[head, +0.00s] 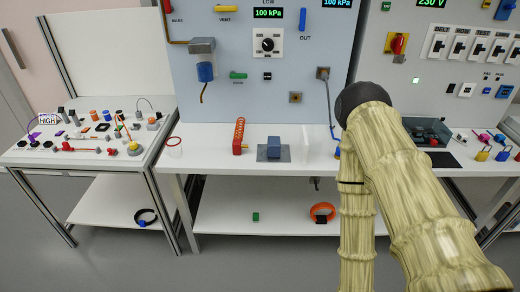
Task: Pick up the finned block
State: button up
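I cannot tell for certain which thing is the finned block, as no fins are clear at this size. A small blue block (273,148) sits on a grey plate on the middle white bench. A small green block (255,216) lies on the shelf below that bench. My arm fills the right of the head view, rising to a dark joint and coming down again past the bench front. My gripper is not in view. The arm hides part of the bench and shelf on the right.
A red coil piece (239,137) and a clear upright panel (306,144) flank the blue block. An orange ring (322,212) and a black strap (146,217) lie on lower shelves. The left table (40,158) is crowded with small parts. The floor in front is clear.

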aim_at(274, 142)
jog(key=u, duration=1.5)
jog(key=i, duration=0.85)
jog(key=z, duration=1.55)
